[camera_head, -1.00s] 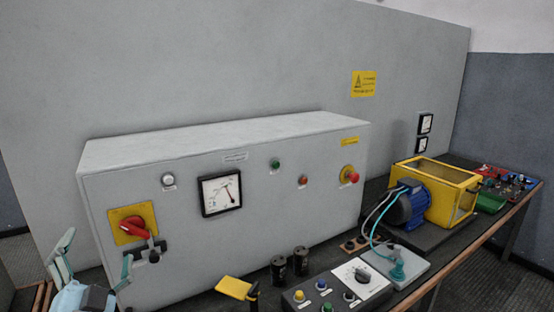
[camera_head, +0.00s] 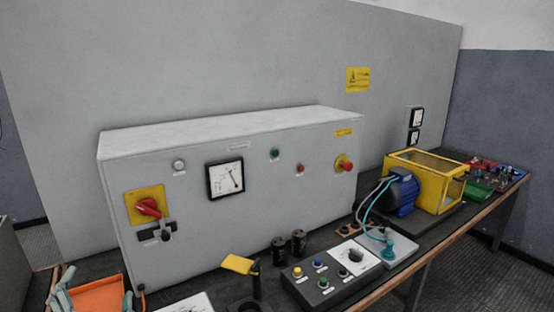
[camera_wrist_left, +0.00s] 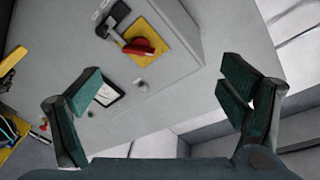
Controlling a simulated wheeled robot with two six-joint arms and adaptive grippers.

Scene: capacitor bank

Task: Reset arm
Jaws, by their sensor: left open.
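The grey cabinet (camera_head: 260,215) stands on the bench, with a red rotary switch (camera_head: 149,208) on a yellow plate at its front left. The switch also shows in the left wrist view (camera_wrist_left: 140,46). My right gripper is not in view.
An orange tray (camera_head: 98,296) lies at the lower left. Two black capacitors (camera_head: 279,250) and a yellow-handled tool (camera_head: 238,264) stand before the cabinet. A control box (camera_head: 325,288), a blue motor (camera_head: 403,191) and a yellow guard frame (camera_head: 443,183) fill the bench to the right.

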